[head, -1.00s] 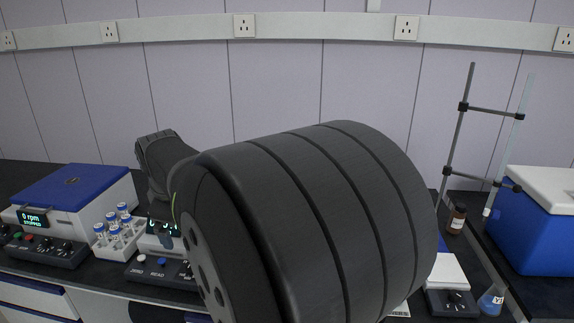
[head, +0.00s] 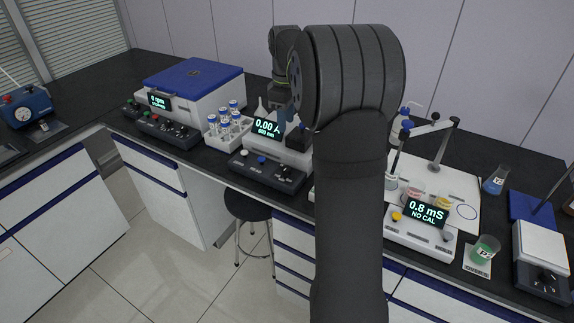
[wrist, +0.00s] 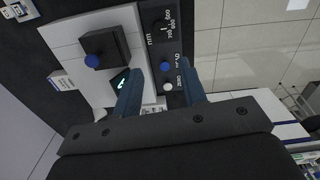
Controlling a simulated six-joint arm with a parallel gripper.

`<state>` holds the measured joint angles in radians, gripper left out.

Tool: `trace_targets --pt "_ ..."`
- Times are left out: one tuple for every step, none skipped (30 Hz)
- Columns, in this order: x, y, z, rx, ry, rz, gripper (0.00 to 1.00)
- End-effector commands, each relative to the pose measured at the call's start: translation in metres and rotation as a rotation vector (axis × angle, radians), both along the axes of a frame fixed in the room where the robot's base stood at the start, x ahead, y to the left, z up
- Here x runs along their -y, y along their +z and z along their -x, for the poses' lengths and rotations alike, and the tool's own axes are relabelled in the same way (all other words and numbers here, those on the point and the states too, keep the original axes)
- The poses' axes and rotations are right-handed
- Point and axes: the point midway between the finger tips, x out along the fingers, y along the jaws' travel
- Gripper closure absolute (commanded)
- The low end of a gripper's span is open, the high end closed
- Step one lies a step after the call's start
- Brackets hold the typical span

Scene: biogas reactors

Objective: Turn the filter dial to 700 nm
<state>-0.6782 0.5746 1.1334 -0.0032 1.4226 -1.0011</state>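The photometer (head: 292,155) stands on the bench left of my arm in the head view. Its display (head: 267,127) reads 0.00 A, with a small second line that looks like 600 nm. In the wrist view the filter dial (wrist: 161,25) is a dark knob on the black control panel, ringed by white number labels and "nm". Its pointer is too small to read. My gripper (wrist: 162,72) is open and empty, its two blue-grey fingers spread over the panel near the blue button (wrist: 165,66) and white button (wrist: 168,87). The dial lies beyond the fingertips, apart from them.
A vial rack (head: 228,128) and a centrifuge (head: 195,85) stand left of the photometer. A conductivity meter (head: 420,235) and a green beaker (head: 484,252) are to the right. A blue-knobbed dark block (wrist: 100,48) rises from the photometer beside the panel.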

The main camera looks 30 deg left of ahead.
Motion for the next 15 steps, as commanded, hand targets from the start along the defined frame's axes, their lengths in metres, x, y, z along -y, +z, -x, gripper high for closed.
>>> trace_targets --pt "-0.001 -0.002 -0.002 -0.007 0.002 0.004 0.62" --pt "-0.001 -0.003 -0.002 -0.009 0.003 0.005 0.62" --pt "-0.001 -0.006 -0.002 -0.012 0.004 0.005 0.62" --pt "-0.001 -0.008 -0.002 -0.013 0.004 0.007 0.62" --pt "-0.001 -0.011 -0.002 -0.014 0.004 0.007 0.62" --pt "-0.001 -0.016 -0.002 -0.013 0.004 0.007 0.62" --pt "-0.001 -0.020 -0.002 -0.013 0.004 0.007 0.62" --pt "-0.001 -0.025 -0.002 -0.015 0.004 0.008 0.62" --pt "-0.001 -0.033 -0.002 -0.014 0.004 0.007 0.62" --pt "-0.001 -0.039 -0.002 -0.014 0.004 0.008 0.62" --pt "-0.001 -0.045 -0.002 -0.014 0.004 0.008 0.62" --pt "-0.001 -0.054 -0.002 -0.015 0.004 0.008 0.62" --pt "-0.001 -0.061 -0.002 -0.014 0.004 0.008 0.62" --pt "-0.001 -0.068 -0.001 -0.015 0.004 0.008 0.62" --pt "-0.001 -0.077 -0.002 -0.014 0.004 0.008 0.62"
